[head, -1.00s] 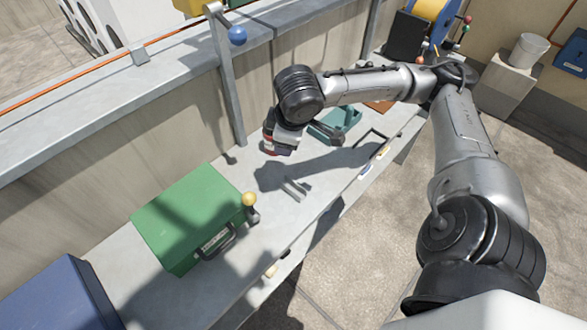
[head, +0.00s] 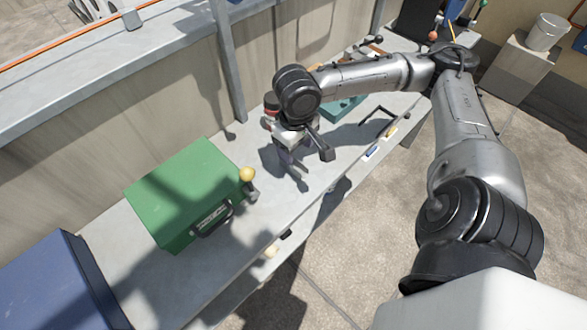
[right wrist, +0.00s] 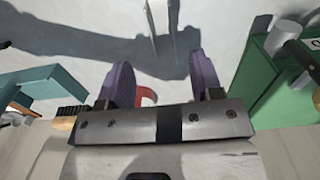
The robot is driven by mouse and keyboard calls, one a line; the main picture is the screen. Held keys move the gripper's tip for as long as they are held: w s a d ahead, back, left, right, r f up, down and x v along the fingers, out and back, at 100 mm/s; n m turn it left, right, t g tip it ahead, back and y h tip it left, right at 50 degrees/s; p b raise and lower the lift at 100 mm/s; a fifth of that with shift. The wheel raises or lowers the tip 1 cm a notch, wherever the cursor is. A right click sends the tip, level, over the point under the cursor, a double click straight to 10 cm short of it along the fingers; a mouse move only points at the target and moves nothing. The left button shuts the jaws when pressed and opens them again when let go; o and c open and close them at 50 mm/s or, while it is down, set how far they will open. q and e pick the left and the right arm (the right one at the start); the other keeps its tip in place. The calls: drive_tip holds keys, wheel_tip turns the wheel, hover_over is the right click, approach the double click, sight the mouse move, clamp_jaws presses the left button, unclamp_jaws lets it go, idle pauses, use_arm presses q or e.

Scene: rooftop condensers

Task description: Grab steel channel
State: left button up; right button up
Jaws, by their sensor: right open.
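The steel channel is a small grey piece on the grey ledge, partly hidden under my right gripper (head: 287,150) in the head view. In the right wrist view the channel (right wrist: 161,28) stands at the top middle, ahead of the gap between the fingertips and apart from them. My right gripper, with two purple-padded fingers (right wrist: 163,72), is open and empty, pointing down just above the channel. My left gripper is not in view.
A teal tray (head: 343,108) sits behind to the right. A blue box (head: 60,285) is at lower left. A grey post (head: 228,70) rises at the back.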

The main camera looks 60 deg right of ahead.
sight(294, 166)
drive_tip(key=shift+d+f, duration=0.1)
drive_tip(key=shift+f, duration=0.7)
drive_tip(key=f+b, duration=0.4)
drive_tip(key=f, duration=0.1)
drive_tip(key=shift+w+a+f, duration=0.15)
drive_tip(key=shift+w+a, duration=0.05)
drive_tip(key=c, duration=1.1)
